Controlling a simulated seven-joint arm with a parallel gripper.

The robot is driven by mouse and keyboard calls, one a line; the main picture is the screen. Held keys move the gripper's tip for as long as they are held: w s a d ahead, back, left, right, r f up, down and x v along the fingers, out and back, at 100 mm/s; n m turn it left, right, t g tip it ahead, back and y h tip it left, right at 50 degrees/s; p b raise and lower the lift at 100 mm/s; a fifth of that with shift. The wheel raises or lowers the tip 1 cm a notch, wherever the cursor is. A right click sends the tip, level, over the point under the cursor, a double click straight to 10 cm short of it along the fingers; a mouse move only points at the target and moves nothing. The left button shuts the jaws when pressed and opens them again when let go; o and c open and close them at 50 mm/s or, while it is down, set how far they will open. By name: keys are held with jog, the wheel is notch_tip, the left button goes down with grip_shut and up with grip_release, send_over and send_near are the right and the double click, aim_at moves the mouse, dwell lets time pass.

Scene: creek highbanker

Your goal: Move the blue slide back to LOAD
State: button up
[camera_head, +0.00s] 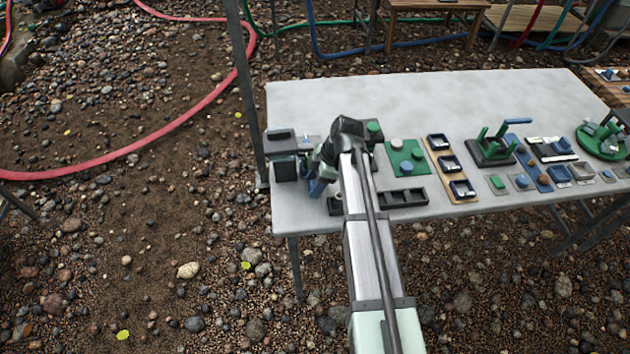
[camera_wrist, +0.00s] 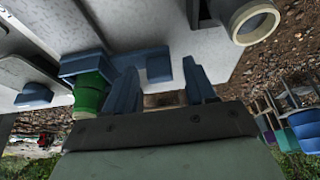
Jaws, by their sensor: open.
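My gripper (camera_head: 317,184) is at the left end of the table, beside a grey and dark apparatus (camera_head: 282,147), and my arm hides part of that area. In the wrist view my gripper (camera_wrist: 161,76) is open, with two blue fingers apart. A small blue block (camera_wrist: 158,66) shows in the gap between the fingers, and I see no clear contact. It may be the blue slide, but I cannot tell for sure. Another blue piece (camera_wrist: 86,62) with a green cylinder (camera_wrist: 90,93) lies left of the fingers. No LOAD marking is readable.
The pale table (camera_head: 330,95) is bare along its back. A green board (camera_head: 406,157), a wooden strip of dark trays (camera_head: 451,165) and a black tray (camera_head: 403,198) stand right of my arm. A grey post (camera_head: 247,90) rises at the table's left edge.

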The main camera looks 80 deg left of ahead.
grip_shut()
dwell(0.4)
